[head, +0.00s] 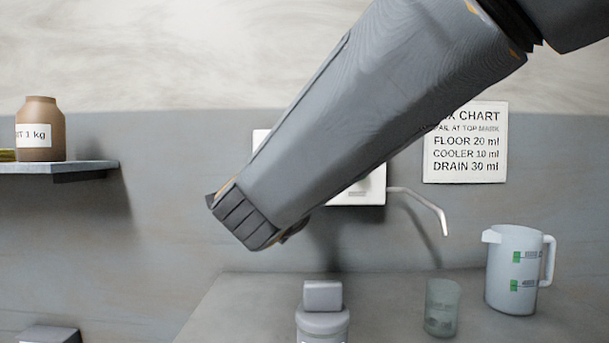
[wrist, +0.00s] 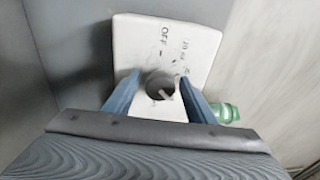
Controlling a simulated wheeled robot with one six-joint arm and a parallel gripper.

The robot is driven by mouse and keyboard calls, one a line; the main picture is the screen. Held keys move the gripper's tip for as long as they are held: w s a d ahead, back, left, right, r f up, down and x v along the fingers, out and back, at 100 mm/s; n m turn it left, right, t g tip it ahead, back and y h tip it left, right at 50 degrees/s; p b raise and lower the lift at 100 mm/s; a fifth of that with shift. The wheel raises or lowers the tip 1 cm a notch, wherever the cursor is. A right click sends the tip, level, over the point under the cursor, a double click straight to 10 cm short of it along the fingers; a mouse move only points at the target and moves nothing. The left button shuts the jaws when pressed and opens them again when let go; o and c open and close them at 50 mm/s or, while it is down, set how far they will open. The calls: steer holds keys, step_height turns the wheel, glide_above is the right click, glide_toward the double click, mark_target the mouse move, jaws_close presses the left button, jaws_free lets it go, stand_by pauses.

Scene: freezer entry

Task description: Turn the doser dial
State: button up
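The doser is a white box (head: 370,188) on the wall, mostly hidden behind my arm in the head view. The wrist view shows its white face (wrist: 195,45) with "OFF" and other small, blurred markings. The dark round dial (wrist: 155,84) with a pale pointer sits low on that face. My gripper (wrist: 160,77) has its two blue fingers apart, one on each side of the dial. A narrow gap seems to show between the fingertips and the dial; contact is not clear. In the head view the fingers and dial are hidden by my arm.
A bent spout (head: 425,205) sticks out right of the doser. Below stand a small clear cup (head: 442,308), a white jug (head: 513,270) and a grey-capped bottle (head: 322,322) on a grey counter (head: 240,305). A mix chart (head: 465,145) hangs on the wall. A brown jar (head: 40,130) is on a left shelf.

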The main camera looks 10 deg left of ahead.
steer(key=s+d, duration=0.1)
steer(key=s, duration=0.6)
steer(key=shift+s+f, duration=0.35)
steer(key=shift+f, duration=0.05)
steer(key=shift+r, duration=0.1)
